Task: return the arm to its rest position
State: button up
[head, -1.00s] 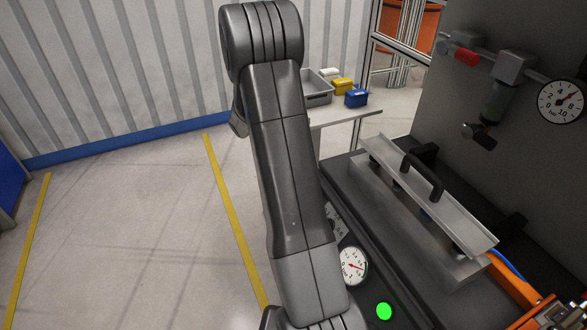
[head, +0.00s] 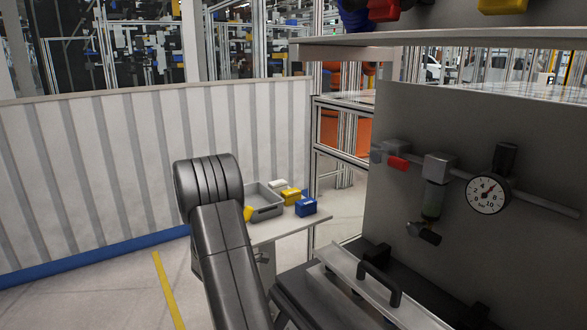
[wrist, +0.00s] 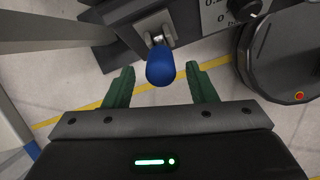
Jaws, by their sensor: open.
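My arm rises at the lower middle of the head view, a dark grey upper link with a ribbed joint at its top. Whether the fingers touch anything cannot be told, but a gap shows around the knob. The gripper itself is outside the head view.
A side table (head: 290,228) holds a grey bin (head: 264,212) and small yellow and blue boxes. Open floor is at left.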

jog(key=x, duration=0.6)
jog(key=shift+r, duration=0.1)
jog(key=v, duration=1.4)
jog(key=x, duration=1.4)
jog(key=shift+f, duration=0.35)
jog(key=shift+a+f+b, duration=0.1)
jog(key=shift+a+b, duration=0.05)
jog(key=shift+b, duration=0.55)
jog(key=shift+s+a+t+h+b, duration=0.2)
jog(key=shift+t+h+b, duration=0.15)
jog(key=shift+b, duration=0.55)
jog(key=s+a+f+t+h+b, duration=0.2)
jog(key=f+t+h+b, duration=0.4)
jog(key=h+b, duration=0.5)
jog(key=a+t+b, duration=0.1)
jog(key=b, duration=0.5)
jog(key=shift+s+a+f, duration=0.15)
